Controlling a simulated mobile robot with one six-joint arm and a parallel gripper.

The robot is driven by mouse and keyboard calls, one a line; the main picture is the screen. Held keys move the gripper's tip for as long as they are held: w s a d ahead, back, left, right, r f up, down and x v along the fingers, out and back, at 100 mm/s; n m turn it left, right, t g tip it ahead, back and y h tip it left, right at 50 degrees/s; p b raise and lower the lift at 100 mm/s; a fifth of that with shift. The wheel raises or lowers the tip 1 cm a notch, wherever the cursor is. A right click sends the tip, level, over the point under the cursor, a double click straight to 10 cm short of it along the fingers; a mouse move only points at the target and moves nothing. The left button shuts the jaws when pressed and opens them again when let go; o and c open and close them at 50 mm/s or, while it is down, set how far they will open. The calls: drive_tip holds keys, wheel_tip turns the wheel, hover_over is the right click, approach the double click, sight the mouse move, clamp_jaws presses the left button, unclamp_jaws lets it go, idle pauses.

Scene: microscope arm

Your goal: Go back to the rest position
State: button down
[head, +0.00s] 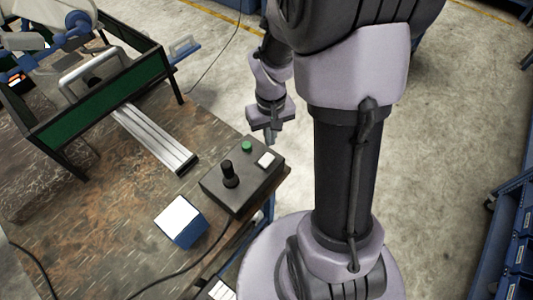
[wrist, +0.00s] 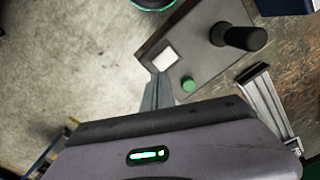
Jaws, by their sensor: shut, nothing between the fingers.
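My gripper (head: 270,135) is shut and empty, pointing down just beyond the far right edge of the worktable (head: 110,245) in the head view. In the wrist view the closed fingers (wrist: 158,92) show in front of the control box. The dark control box (head: 213,187) sits at the table's right corner, with a black joystick (head: 229,175), a green button (head: 247,146) and a white square button (head: 266,160). My gripper is apart from the box in the head view. The exact height of the fingertips is hard to tell.
A blue box with a white top (head: 181,220) stands on the table left of the control box. A metal rail (head: 155,138) runs to a green-panelled frame (head: 90,107) at upper left. Cables cross the table. Open concrete floor (head: 455,110) lies right; blue bins (head: 520,225) stand far right.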

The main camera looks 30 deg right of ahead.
idle(0.3)
drive_tip(key=shift+r, duration=0.15)
drive_tip(key=s+a+r+m+t+y+b, duration=0.1)
drive_tip(key=s+a+r+t+b, duration=0.1)
drive_tip(key=s+a+r, duration=0.3)
drive_tip(key=s+a+r+m+t+y+b, duration=0.1)
drive_tip(key=s+a+r+t+b, duration=0.1)
drive_tip(key=s+a+r, duration=0.4)
drive_tip(key=a+r+t, duration=0.1)
drive_tip(key=a+r, duration=0.2)
drive_tip(key=r, duration=0.1)
drive_tip(key=shift+s+a+r+t, duration=0.15)
drive_tip(key=shift+a+r+t, duration=0.1)
drive_tip(key=shift+r+t, duration=0.15)
